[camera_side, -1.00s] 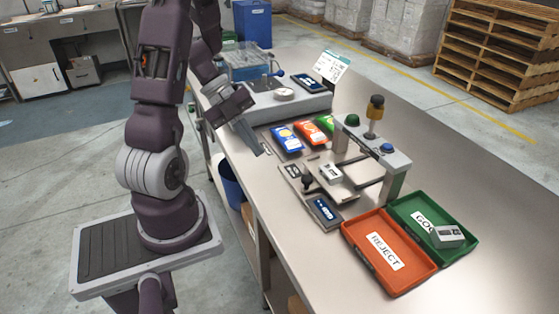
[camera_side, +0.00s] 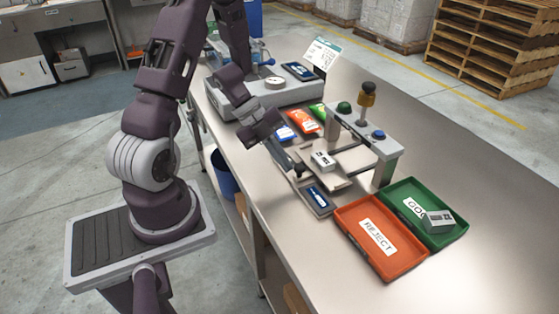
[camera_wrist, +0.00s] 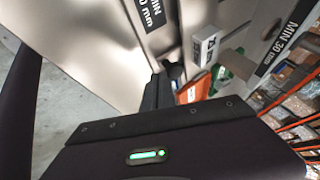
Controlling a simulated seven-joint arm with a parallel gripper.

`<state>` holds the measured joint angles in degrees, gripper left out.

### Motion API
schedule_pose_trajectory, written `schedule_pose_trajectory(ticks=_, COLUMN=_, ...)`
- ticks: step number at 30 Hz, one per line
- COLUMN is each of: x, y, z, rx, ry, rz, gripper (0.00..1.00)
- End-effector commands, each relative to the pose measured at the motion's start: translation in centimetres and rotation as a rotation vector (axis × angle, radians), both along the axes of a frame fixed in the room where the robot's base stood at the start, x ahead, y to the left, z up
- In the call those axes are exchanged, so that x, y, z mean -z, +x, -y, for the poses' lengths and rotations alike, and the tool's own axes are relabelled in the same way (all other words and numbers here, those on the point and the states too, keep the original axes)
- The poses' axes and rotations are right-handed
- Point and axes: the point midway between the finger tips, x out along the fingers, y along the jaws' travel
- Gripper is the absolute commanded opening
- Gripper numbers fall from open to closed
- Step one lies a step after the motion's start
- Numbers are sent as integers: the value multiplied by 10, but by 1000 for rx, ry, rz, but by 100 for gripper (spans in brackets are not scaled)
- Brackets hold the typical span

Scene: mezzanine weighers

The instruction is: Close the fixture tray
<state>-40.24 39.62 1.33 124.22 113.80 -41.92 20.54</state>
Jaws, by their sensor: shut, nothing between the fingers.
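The fixture tray (camera_side: 336,179) is a flat grey plate on the bench, sticking out on the near-left side of a grey bridge (camera_side: 372,136). A small grey-white box (camera_side: 322,160) lies on it. A black knob (camera_side: 298,169) stands at the tray's near-left end. My gripper (camera_side: 289,165) is shut and empty, pointing down and right, its tips close beside the knob. In the wrist view the dark fingers (camera_wrist: 157,92) are together, with the knob (camera_wrist: 177,73) just past them. I cannot tell whether they touch. The box (camera_wrist: 206,45) also shows there.
An orange reject bin (camera_side: 352,212) and a green bin (camera_side: 452,239) holding a box stand to the right. Coloured packets (camera_side: 302,120) and a scale (camera_side: 228,99) lie behind. The bench's front right is clear.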

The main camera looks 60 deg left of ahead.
Motion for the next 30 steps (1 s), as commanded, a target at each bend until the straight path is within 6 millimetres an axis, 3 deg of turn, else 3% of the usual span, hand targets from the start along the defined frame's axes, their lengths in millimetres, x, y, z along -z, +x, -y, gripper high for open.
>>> schedule_pose_trajectory(ticks=5, x=0, y=6, z=0, rx=3, ry=1, rz=1, gripper=0)
schedule_pose_trajectory(ticks=15, x=0, y=91, z=0, rx=4, ry=2, rz=4, gripper=0)
schedule_pose_trajectory(ticks=18, x=0, y=107, z=0, rx=2, ry=1, rz=1, gripper=0)
schedule_pose_trajectory(ticks=30, x=-1, y=121, z=0, rx=-4, ry=1, rz=5, gripper=0)
